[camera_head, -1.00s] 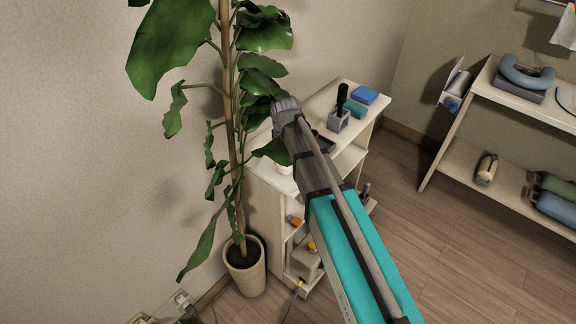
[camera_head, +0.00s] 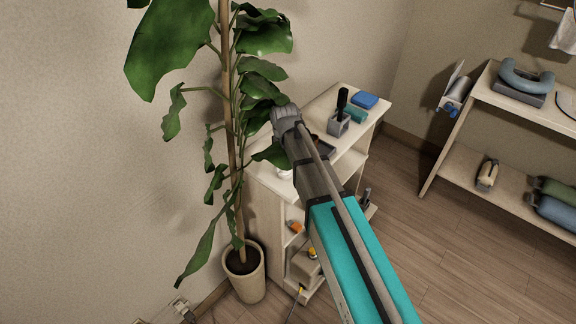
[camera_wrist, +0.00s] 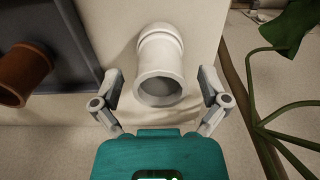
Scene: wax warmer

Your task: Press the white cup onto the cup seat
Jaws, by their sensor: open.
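The white cup (camera_wrist: 162,68) stands on the pale cabinet top in the wrist view, its open rim facing my camera. My gripper (camera_wrist: 161,88) is open, with one finger on each side of the cup and a gap on both sides. In the head view only a small white piece of the cup (camera_head: 285,174) shows beside my arm, and my fingers are hidden. A brown cup (camera_wrist: 22,75) sits at the left on a dark grey tray (camera_wrist: 62,40). I cannot make out the cup seat.
A tall potted plant (camera_head: 244,274) stands left of the cabinet (camera_head: 268,212), its leaves close to my arm. A grey holder with a black-handled tool (camera_head: 339,124) and blue items (camera_head: 364,100) lie at the cabinet's back. A shelf (camera_head: 455,165) stands at the right.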

